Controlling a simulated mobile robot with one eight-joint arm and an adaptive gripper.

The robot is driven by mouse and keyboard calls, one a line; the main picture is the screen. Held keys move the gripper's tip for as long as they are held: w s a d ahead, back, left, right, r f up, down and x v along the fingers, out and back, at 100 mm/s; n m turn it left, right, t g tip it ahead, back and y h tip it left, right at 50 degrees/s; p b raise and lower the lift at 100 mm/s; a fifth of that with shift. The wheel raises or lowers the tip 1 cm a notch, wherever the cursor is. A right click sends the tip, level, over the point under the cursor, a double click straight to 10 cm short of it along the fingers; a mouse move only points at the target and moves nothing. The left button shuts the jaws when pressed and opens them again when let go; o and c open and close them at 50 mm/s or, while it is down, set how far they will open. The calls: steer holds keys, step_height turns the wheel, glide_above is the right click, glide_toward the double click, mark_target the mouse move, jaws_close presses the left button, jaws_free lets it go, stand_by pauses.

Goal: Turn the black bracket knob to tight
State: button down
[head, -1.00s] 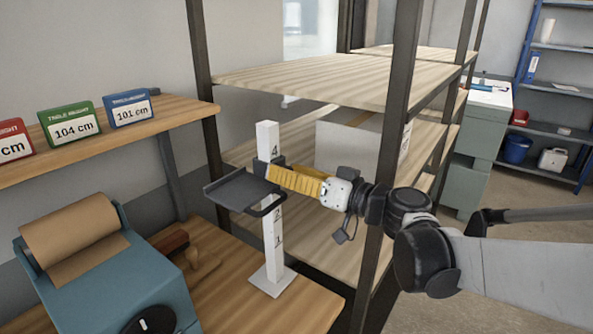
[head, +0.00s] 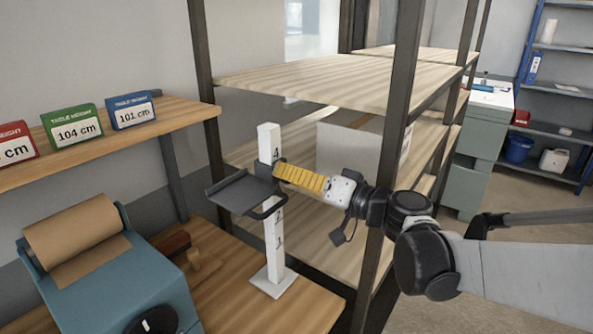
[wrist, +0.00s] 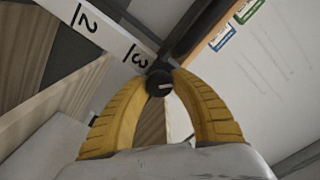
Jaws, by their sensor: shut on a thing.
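The black bracket knob (wrist: 159,83) shows in the wrist view as a round black cap with a pale mark. My gripper (wrist: 160,78) has its two yellow fingers closed on either side of it. In the head view my gripper (head: 279,171) reaches the bracket from the right, and its fingers hide the knob. The black bracket (head: 240,192) has a flat tray and a looped handle. It sits on a white numbered post (head: 273,230) that stands upright on a square base. The post also shows in the wrist view (wrist: 108,37), with the numbers 2 and 3 visible.
A metal-framed shelf (head: 340,75) with wooden boards stands close behind and right of the post. A blue paper-roll dispenser (head: 105,285) and a wooden-handled stamp (head: 200,262) are on the bench at left. Height signs (head: 72,126) stand on a raised ledge.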

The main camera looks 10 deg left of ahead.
steer(key=m, duration=0.4)
steer(key=shift+m+p, duration=0.4)
steer(key=shift+m, duration=1.5)
steer(key=shift+f+m, duration=0.1)
steer(key=shift+m, duration=0.2)
steer(key=c, duration=1)
jaws_free()
steer(key=shift+c, duration=0.2)
steer(key=v, duration=1.2)
